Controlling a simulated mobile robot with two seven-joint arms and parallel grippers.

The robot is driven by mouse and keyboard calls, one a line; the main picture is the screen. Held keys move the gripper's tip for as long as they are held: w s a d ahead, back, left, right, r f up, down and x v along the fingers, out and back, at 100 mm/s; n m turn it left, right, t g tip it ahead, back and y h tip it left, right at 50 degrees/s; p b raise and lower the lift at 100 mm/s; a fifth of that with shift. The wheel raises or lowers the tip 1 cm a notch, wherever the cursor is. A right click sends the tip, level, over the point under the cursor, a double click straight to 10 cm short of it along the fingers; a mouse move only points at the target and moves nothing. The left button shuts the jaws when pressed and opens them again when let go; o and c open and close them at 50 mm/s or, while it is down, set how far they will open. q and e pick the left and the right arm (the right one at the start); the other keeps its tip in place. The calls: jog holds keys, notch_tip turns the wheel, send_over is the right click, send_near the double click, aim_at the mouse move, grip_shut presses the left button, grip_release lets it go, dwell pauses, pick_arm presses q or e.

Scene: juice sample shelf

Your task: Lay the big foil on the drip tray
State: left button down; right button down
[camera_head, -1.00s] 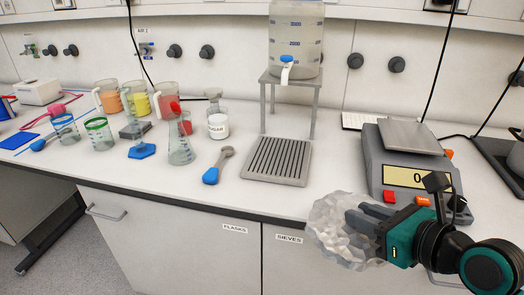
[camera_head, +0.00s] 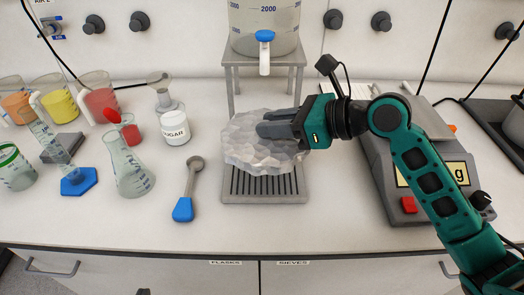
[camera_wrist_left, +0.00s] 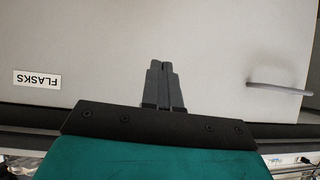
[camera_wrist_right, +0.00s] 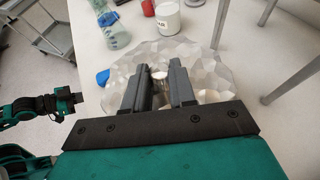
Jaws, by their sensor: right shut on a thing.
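The big foil (camera_head: 258,158), a crumpled silvery sheet, is over the back part of the grey slatted drip tray (camera_head: 264,188). The front slats show below it; whether it touches the tray I cannot tell. My right gripper (camera_head: 264,130) is shut on the foil from the right, and the foil also spreads around its fingers in the right wrist view (camera_wrist_right: 205,75). My left gripper (camera_wrist_left: 162,66) is shut and empty in the left wrist view, in front of the cabinet door; it also shows at the left of the right wrist view (camera_wrist_right: 78,98).
The tray stands below a stand (camera_head: 231,95) carrying a large tank with a blue tap (camera_head: 264,38). A blue-handled spoon (camera_head: 188,190) lies left of the tray. A sugar jar (camera_head: 174,127) and several flasks stand further left. A scale (camera_head: 405,175) stands right.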

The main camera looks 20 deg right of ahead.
jog(key=shift+w+d+r+n+g+y, duration=0.15)
jog(key=shift+w+d+r+n+g, duration=0.05)
jog(key=shift+w+r, duration=0.35)
jog(key=shift+w+d+r+n+g+y, duration=0.15)
jog(key=shift+w+d+r+n+g, duration=0.05)
jog(key=shift+w+r, duration=0.3)
jog(key=shift+d+f, duration=0.1)
jog(key=shift+d, duration=0.05)
notch_tip(320, 180, down, 4)
notch_tip(320, 180, down, 6)
jog(key=shift+r+b, duration=0.25)
jog(key=shift+b, duration=0.65)
pick_arm(q)
jog(key=shift+s+f, duration=0.3)
jog(key=shift+f, duration=0.5)
jog(key=shift+w+r, duration=0.1)
jog(key=shift+r, duration=0.05)
pick_arm(e)
jog(key=shift+f, duration=0.1)
jog(key=c, duration=0.9)
grip_release()
